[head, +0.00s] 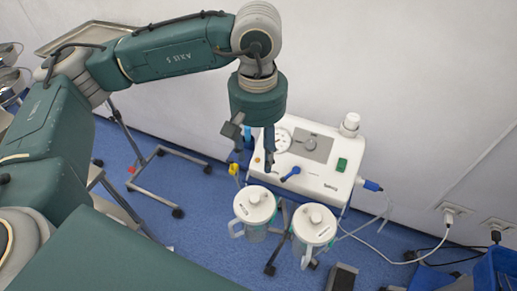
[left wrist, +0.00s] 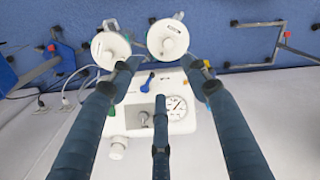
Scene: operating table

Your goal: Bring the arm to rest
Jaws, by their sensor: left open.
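My left arm (head: 175,50) comes in from the left, reaches across the upper part of the head view and bends down at the wrist. Its left gripper (head: 254,147) points down in front of a white suction unit (head: 318,152). In the left wrist view the fingers of the left gripper (left wrist: 160,75) are spread apart with nothing between them. The suction unit (left wrist: 140,118) shows beyond the fingers in that view. My right gripper is in neither view.
Two white-lidded canisters (head: 254,205) (head: 314,224) stand before the suction unit. A metal tray stand (head: 80,38) is behind my arm at the left. A blue bin (head: 497,270) is at the lower right. A white cable (head: 405,233) runs to a wall socket (head: 452,210).

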